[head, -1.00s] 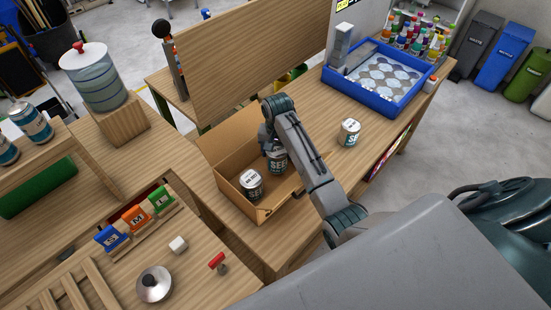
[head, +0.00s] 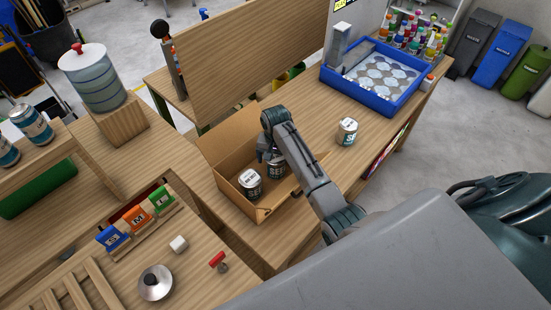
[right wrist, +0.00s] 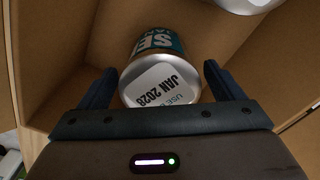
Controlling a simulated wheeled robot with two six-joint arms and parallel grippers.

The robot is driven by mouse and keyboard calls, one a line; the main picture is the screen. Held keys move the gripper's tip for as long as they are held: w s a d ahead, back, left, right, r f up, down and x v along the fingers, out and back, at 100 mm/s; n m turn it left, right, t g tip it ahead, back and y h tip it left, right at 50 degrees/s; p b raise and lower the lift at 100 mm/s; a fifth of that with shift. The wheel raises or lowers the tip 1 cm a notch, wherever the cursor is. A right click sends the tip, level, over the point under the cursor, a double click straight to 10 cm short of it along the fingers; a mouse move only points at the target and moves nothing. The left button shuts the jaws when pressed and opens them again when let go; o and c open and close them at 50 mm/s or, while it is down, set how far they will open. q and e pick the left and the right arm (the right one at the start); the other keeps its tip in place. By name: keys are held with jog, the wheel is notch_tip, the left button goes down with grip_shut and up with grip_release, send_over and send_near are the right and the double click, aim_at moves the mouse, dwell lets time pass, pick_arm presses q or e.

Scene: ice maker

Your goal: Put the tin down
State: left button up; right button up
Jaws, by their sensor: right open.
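A tin (head: 277,171) with a dark label stands in the open cardboard box (head: 222,152) on the table. In the right wrist view the tin (right wrist: 158,82) shows its silver lid with a white date label, between two dark fingers. My right gripper (head: 266,156) is open around the tin inside the box, with a gap on each side. A second tin (head: 250,183) stands beside it at the left in the box, and its silver edge shows in the right wrist view. My left gripper is not in view.
Another tin (head: 347,131) stands on the table right of the box. The box walls are close around my right gripper. A wooden panel (head: 250,55) stands behind the box.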

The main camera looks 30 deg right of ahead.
jog(key=shift+r, duration=0.3)
notch_tip(320, 180, up, 7)
jog(key=b, duration=0.3)
jog(key=shift+f, duration=0.15)
notch_tip(320, 180, up, 4)
jog(key=shift+f+p, duration=0.1)
jog(key=shift+p, duration=0.65)
jog(key=shift+r+p, duration=0.6)
jog(key=shift+p, duration=0.05)
jog(key=shift+f, duration=0.1)
